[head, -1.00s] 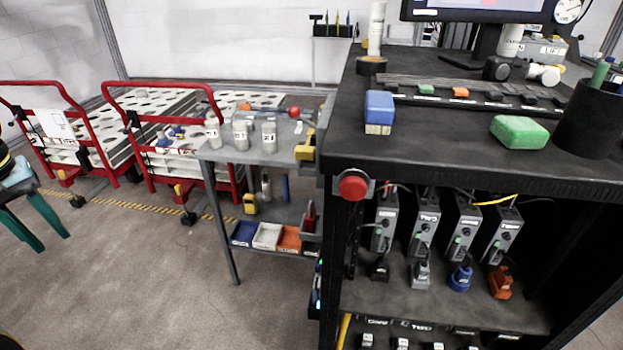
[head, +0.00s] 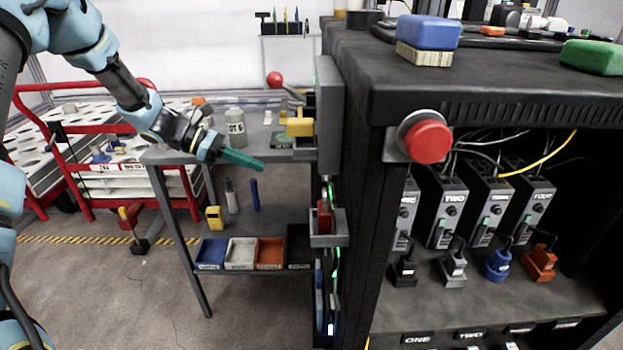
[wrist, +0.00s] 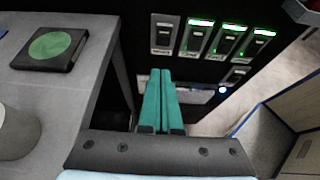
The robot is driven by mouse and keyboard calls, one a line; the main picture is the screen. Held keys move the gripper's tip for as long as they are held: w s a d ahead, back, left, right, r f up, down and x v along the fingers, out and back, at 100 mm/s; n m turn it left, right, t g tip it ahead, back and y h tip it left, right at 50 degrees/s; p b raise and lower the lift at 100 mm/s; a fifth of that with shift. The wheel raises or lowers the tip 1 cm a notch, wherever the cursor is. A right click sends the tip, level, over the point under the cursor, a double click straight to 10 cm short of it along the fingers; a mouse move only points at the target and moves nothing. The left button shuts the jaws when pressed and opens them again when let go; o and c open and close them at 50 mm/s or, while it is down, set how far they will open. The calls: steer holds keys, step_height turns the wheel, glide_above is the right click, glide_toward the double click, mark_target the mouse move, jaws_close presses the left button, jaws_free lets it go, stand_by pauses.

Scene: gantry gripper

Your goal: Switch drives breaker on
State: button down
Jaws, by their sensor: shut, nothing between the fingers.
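A dark panel in the wrist view carries a row of breaker switches with pale label plates. The leftmost breaker (wrist: 163,34) shows no green light. The breakers to its right (wrist: 197,37), (wrist: 228,40) and (wrist: 258,42) have lit green strips. Their labels are too small to read, so I cannot tell which one is drives. My gripper (wrist: 160,75) has its two green fingers together and empty, pointing toward the panel below the leftmost breaker. In the head view my gripper (head: 258,165) is over the grey side table, left of the black cabinet; the breaker faces are hidden there.
The black cabinet (head: 352,110) has a red button (head: 428,142) at its corner and a grey holder (head: 328,228) on its side. The grey table (head: 180,153) holds a bottle (head: 236,128) and a yellow item (head: 300,125). A bluish-white light (wrist: 223,90) glows low on the panel.

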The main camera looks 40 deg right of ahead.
steer(key=shift+d, duration=0.15)
steer(key=s+d+r+p+x, duration=0.1)
steer(key=r+p+x, duration=0.1)
steer(key=x, duration=1)
steer(key=shift+s+d+p, duration=0.15)
steer(key=shift+d+p, duration=0.05)
steer(key=shift+p, duration=0.4)
